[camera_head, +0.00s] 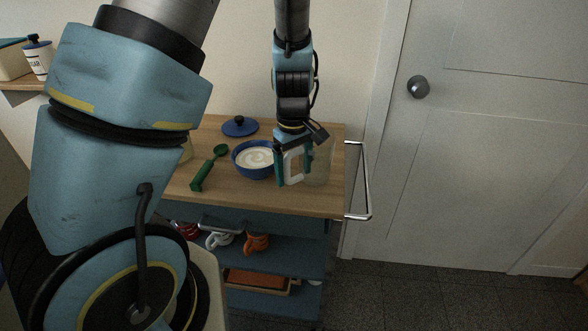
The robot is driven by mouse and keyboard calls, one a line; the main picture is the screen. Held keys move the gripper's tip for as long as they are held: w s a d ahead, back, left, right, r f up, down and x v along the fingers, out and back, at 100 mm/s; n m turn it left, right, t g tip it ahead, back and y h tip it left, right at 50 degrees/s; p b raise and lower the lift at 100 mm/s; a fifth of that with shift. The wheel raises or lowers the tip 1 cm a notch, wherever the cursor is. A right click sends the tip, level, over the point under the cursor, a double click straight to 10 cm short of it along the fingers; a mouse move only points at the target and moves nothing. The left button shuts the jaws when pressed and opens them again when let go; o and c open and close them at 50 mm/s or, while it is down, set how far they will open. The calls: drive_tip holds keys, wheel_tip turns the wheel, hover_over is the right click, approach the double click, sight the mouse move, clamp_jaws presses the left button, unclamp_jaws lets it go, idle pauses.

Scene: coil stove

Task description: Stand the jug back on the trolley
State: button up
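The clear jug (323,164) is at the right end of the trolley's wooden top (270,200). It looks roughly upright, and its pale handle (294,179) faces left. My gripper (293,162) points down at the handle, with its teal fingers on either side of it. I cannot tell whether the fingers are closed tight on it. The jug's see-through body blends with the wood and wall, so I cannot tell whether its base touches the top or is slightly above it.
A blue bowl of white contents (252,160) stands just left of my gripper. A green scoop (208,168) and a blue lid (240,126) lie farther left. Mugs (256,244) sit on the shelf below. A metal rail (366,182) edges the trolley's right side, near a door (490,150).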

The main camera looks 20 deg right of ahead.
drive_tip(key=shift+o, duration=0.8)
wheel_tip(320, 180, up, 12)
drive_tip(key=shift+r+b, duration=0.2)
drive_tip(key=shift+b, duration=0.3)
drive_tip(key=s+a+f+m+t, duration=0.1)
drive_tip(key=a+m, duration=0.4)
drive_tip(key=a, duration=1.8)
drive_tip(key=shift+s+f+t, duration=0.3)
drive_tip(key=shift+s+f, duration=0.05)
drive_tip(key=shift+s, duration=0.25)
